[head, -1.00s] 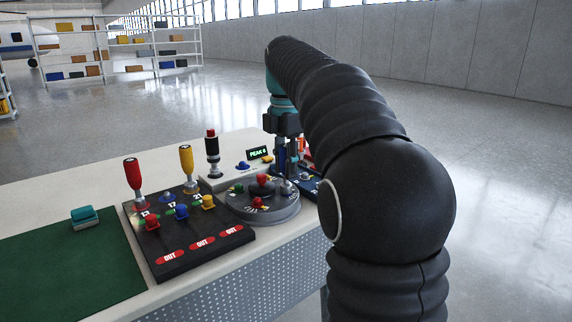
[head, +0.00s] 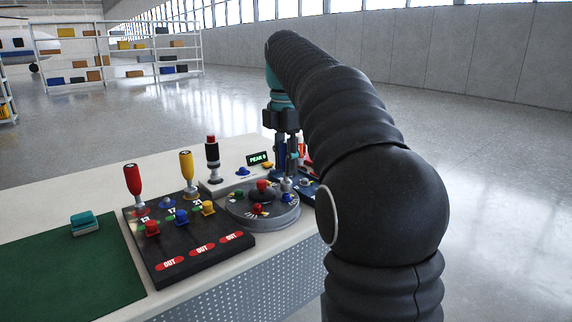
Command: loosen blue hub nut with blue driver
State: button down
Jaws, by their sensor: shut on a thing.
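My gripper (head: 287,148) points down over the right side of the bench, closed around the blue driver (head: 281,156). The fingers and my arm hide much of the driver. Its metal lower end (head: 286,184) is over the right part of the round grey hub (head: 240,213). A blue nut (head: 287,198) shows on the hub just below that end in the picture; I cannot tell whether they touch. The hub also carries a green nut (head: 239,194), a red nut (head: 259,209) and a red centre knob (head: 262,185).
A dark rack (head: 180,246) left of the hub holds a red-handled driver (head: 133,184) and a yellow-handled driver (head: 187,172). A black tool with a red top (head: 212,158) and a "PEAK 6" display (head: 257,159) stand behind. A green mat (head: 60,270) lies left.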

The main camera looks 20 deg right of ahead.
jog(key=shift+r, duration=0.5)
jog(key=shift+r, duration=1.95)
